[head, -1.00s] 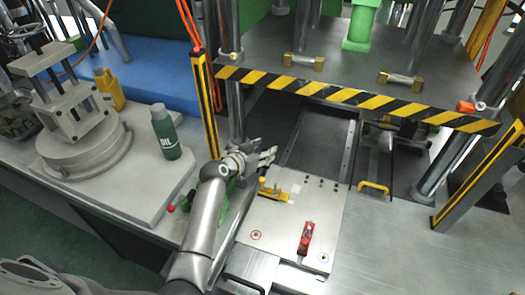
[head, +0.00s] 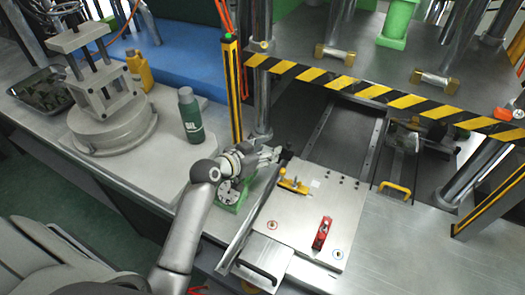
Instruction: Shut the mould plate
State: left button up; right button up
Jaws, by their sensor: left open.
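The mould plate (head: 300,232) is a flat silver plate lying in front of the press opening. It carries a yellow handle-like part (head: 293,182) near its far left corner and a red clamp (head: 322,233) near its front. My left gripper (head: 274,156) is open beside the plate's far left corner, near a small dark knob (head: 286,156). I see nothing between its fingers, and I cannot tell whether it touches the knob. My right gripper is not in view.
The press has a black-and-yellow striped edge (head: 370,92) above the opening and a striped post (head: 233,90) on the left. A green oil bottle (head: 190,118) and a grey fixture (head: 108,125) stand on the left bench. A yellow handle (head: 394,190) is at the right.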

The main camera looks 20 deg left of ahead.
aim_at(282, 223)
jog(key=k, duration=1.5)
